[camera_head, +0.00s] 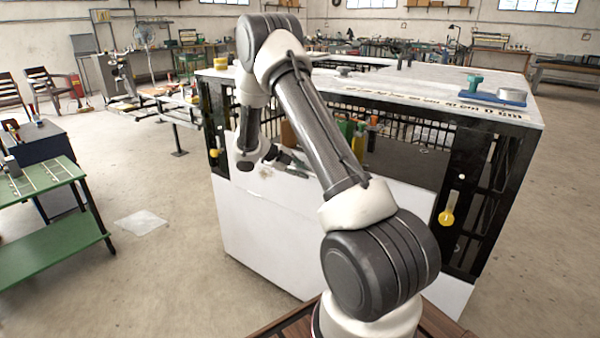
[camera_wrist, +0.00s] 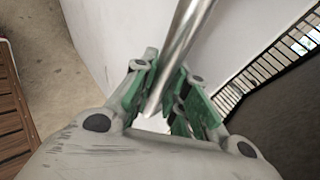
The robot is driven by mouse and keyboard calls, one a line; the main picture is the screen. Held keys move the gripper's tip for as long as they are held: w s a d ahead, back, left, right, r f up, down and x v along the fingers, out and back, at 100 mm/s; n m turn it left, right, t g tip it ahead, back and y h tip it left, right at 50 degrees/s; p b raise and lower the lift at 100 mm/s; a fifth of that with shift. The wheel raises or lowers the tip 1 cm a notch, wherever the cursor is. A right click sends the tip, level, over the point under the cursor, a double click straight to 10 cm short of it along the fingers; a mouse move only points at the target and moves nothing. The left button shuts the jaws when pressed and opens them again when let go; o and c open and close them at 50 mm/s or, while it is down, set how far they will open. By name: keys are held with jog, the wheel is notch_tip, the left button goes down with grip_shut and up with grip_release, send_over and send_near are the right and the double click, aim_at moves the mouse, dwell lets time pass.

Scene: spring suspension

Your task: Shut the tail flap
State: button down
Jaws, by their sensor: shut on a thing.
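The tail flap (camera_head: 275,235) looks to be the plain white panel across the front of the black-framed box, below its dark opening. Its white surface also fills the middle of the wrist view (camera_wrist: 110,40). My gripper (camera_head: 286,165) is near the panel's upper edge, partly hidden by my arm. In the wrist view, my gripper (camera_wrist: 165,105) has its green-padded fingers shut around a shiny metal bar (camera_wrist: 183,40) in front of the white surface. Where the bar joins the panel is not visible.
The box has a pale top (camera_head: 420,92) carrying a blue-based tool (camera_head: 495,96). Yellow-ended fittings hang on its frame at the left (camera_head: 214,153) and right (camera_head: 447,215). A green table (camera_head: 40,180) stands at the far left. The floor between is mostly clear.

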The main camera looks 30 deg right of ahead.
jog(key=shift+w+d+r, duration=0.15)
jog(key=shift+r, duration=0.05)
jog(key=c, duration=1.4)
grip_release()
jog(key=shift+d+f, duration=0.1)
jog(key=shift+d, duration=0.05)
jog(key=v, duration=1.2)
